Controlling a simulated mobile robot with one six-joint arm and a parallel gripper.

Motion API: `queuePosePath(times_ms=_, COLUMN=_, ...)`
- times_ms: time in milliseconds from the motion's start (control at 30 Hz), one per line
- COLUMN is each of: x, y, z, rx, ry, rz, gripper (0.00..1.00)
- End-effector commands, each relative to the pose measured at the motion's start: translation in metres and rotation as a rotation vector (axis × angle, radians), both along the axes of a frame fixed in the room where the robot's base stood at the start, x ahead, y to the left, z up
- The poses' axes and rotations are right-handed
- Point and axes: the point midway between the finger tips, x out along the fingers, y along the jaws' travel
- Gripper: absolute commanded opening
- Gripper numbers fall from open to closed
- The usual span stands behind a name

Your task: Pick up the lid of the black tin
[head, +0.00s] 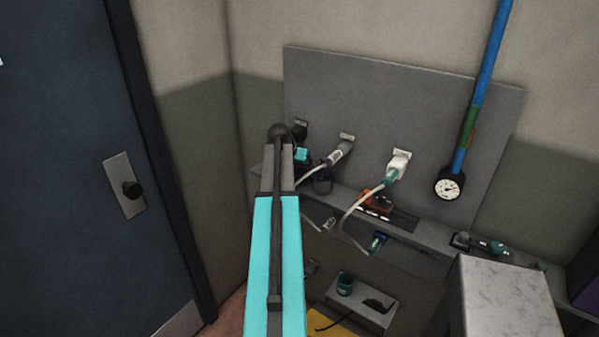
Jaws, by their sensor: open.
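I cannot pick out the black tin or its lid with certainty. A flat black thing (379,305) lies on a low grey shelf at the bottom. My turquoise and grey arm reaches up through the middle of the head view and ends at a dark round joint. My gripper does not show; the arm hides part of the shelf.
A long grey shelf (435,236) runs along the wall, with an orange-brown device (375,202) and white-cabled plugs (398,165) above. A pressure gauge (449,184) hangs on a blue pipe. A pale block (508,290) stands at lower right. A dark door (75,170) is at left.

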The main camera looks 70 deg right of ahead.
Motion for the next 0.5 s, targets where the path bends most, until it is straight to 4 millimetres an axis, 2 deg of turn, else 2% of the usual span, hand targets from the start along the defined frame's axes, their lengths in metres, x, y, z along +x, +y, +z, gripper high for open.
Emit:
queuePosePath(times_ms=200, x=0.0002, y=0.0001, z=0.0003, rx=0.000, ry=0.000, rz=0.000, gripper=0.87)
queuePosePath(times_ms=400, x=0.0003, y=0.0002, z=0.0003, rx=0.000, ry=0.001, rz=0.001, gripper=0.58)
queuePosePath(times_ms=500, x=0.0003, y=0.0002, z=0.0003, rx=0.000, ry=0.001, rz=0.001, gripper=0.58)
